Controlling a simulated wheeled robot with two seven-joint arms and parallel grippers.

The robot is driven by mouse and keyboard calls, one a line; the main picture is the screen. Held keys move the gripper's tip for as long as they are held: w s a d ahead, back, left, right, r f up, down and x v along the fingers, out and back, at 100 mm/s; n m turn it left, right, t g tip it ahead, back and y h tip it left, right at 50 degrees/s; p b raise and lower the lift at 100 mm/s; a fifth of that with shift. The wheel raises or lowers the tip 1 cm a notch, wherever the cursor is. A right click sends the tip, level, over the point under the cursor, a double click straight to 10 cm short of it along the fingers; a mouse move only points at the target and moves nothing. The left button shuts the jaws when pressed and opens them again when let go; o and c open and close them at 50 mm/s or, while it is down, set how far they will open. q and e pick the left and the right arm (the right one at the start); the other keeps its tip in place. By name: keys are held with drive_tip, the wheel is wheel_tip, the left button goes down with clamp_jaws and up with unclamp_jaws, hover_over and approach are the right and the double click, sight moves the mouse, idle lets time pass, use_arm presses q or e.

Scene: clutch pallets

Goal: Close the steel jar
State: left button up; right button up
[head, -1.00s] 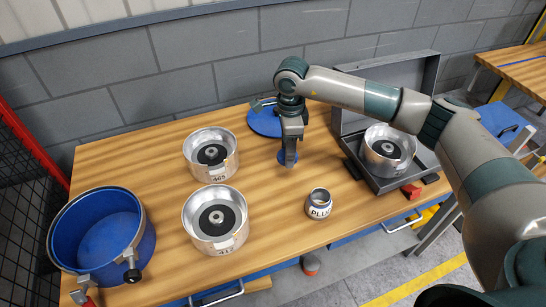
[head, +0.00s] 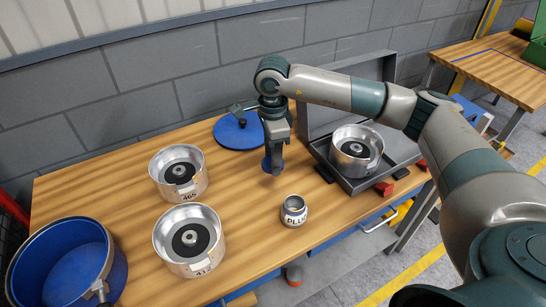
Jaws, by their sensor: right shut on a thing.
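The steel jar (head: 293,214) is small, stands upright on the table and carries a dark-lettered label that seems to read PLUG. Its mouth is open at the top. My right gripper (head: 272,158) points down behind and slightly left of the jar, apart from it. Whether the lid touches the table is hard to tell. My left gripper is out of view.
Two silver clutch pots (head: 159,183) (head: 165,257) stand left of the jar. A big blue drum (head: 26,285) is at front left, its large blue lid (head: 237,137) at the back. An open grey case (head: 366,185) with another pot stands right. Table around the jar is clear.

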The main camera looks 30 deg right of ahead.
drive_tip(key=shift+s+a+n, duration=0.45)
drive_tip(key=shift+a+n, duration=0.05)
drive_tip(key=shift+n, duration=0.3)
drive_tip(key=s+a+n+b, duration=0.1)
drive_tip(key=s+a+n, duration=0.2)
drive_tip(key=s+n, duration=0.3)
drive_tip(key=s+a+r+n, duration=0.1)
drive_tip(key=s+a+n, duration=0.2)
drive_tip(key=n, duration=0.9)
drive_tip(key=shift+s+r+n+b, duration=0.25)
drive_tip(key=shift+s+n+b, duration=0.15)
drive_tip(key=shift+s, duration=0.95)
drive_tip(key=shift+a, duration=0.1)
